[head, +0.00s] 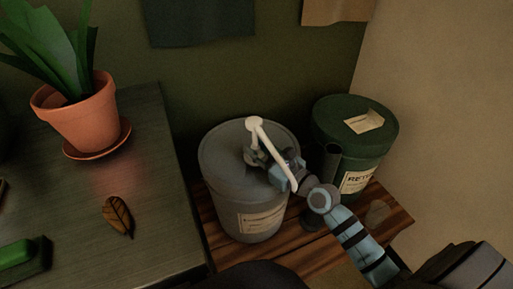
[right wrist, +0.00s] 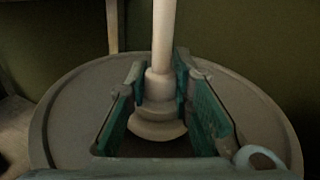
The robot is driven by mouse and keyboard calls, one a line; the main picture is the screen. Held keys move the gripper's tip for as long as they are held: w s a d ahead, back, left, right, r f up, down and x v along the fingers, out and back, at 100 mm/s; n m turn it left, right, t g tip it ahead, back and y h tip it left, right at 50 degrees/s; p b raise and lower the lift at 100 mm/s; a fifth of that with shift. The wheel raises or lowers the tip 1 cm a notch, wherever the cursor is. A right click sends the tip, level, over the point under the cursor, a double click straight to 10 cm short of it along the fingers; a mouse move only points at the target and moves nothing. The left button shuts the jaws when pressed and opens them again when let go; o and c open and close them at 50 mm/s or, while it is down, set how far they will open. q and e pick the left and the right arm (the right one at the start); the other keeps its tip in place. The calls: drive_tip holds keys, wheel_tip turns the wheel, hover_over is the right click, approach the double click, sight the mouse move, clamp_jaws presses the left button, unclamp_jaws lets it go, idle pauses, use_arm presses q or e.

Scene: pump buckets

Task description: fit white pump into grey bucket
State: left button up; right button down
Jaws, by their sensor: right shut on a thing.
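The grey bucket (head: 226,188) stands on the wooden bench, with its lid facing up and a paper label on its front. The white pump (head: 255,124) stands upright over the lid of the bucket, its long spout pointing to the lower right. My right gripper (head: 257,158) is shut on the pump's neck, just above the lid. In the right wrist view the teal fingers (right wrist: 164,100) lie on both sides of the white pump's neck (right wrist: 158,84), with the grey lid (right wrist: 80,92) around it. I cannot tell how deep the pump sits. My left gripper is not in view.
A green bucket (head: 336,121) with a note on its lid stands behind to the right, on the wooden bench (head: 290,255). A dark table (head: 150,150) at the left bears a potted plant (head: 85,120), a leaf (head: 117,216) and a green-topped block (head: 18,254). The wall is close behind.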

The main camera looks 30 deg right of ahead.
drive_tip(key=shift+s+f, duration=0.15)
drive_tip(key=shift+f, duration=0.15)
